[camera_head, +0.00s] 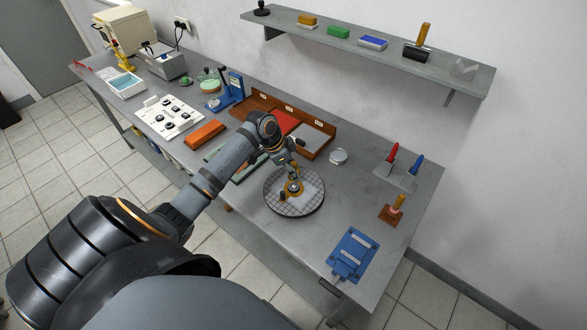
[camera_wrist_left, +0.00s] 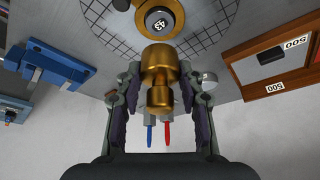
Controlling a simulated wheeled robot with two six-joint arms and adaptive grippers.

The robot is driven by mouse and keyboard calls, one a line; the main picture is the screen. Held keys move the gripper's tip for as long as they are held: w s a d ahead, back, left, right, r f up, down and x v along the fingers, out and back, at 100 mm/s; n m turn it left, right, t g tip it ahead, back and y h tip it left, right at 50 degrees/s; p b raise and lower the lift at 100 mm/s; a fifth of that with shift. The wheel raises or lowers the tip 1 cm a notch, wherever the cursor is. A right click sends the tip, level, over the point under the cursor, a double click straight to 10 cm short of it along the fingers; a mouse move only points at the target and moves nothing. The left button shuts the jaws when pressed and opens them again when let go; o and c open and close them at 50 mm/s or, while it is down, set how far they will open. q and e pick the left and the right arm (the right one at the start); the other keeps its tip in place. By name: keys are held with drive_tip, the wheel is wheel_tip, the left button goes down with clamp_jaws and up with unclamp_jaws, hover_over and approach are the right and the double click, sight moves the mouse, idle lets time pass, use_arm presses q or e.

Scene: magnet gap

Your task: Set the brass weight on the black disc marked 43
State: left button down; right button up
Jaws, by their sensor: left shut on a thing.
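The brass weight (camera_wrist_left: 160,68), a stepped cylinder with a narrower knob, is between the fingers of my left gripper (camera_wrist_left: 159,88) in the left wrist view. The gripper is shut on it. The dark disc marked 43 (camera_wrist_left: 159,20) sits on a round brass-coloured base just beyond the weight in that view. I cannot tell the exact gap between them. In the head view my left gripper (camera_head: 292,172) is above the round gridded plate (camera_head: 309,199), near its middle. My right gripper is not in view.
A wooden compartment tray (camera_head: 322,151) stands behind the plate. A glass dish (camera_head: 338,156) and red and blue handled tools (camera_head: 392,153) are to the right. A blue fixture (camera_head: 352,252) lies near the front edge. A shelf (camera_head: 370,45) hangs above.

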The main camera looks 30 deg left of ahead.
sight(293, 187)
use_arm(q)
drive_tip(key=shift+w+p, duration=0.15)
drive_tip(key=shift+p, duration=0.15)
drive_tip(key=shift+f, duration=0.25)
drive_tip(key=shift+f+b, duration=0.6)
drive_tip(key=shift+f, duration=0.1)
wheel_tip(293, 187, down, 2)
drive_tip(key=shift+f+b, duration=0.15)
drive_tip(key=shift+b, duration=0.5)
drive_tip(key=shift+f+b, duration=0.4)
drive_tip(key=shift+f, duration=0.3)
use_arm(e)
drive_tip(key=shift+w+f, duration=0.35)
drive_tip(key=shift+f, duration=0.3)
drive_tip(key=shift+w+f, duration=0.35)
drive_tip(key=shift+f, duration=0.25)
use_arm(q)
drive_tip(key=shift+f, duration=0.2)
drive_tip(key=c, duration=0.7)
unclamp_jaws()
drive_tip(key=shift+c, duration=0.2)
drive_tip(key=c, duration=0.5)
drive_tip(key=shift+c, duration=0.2)
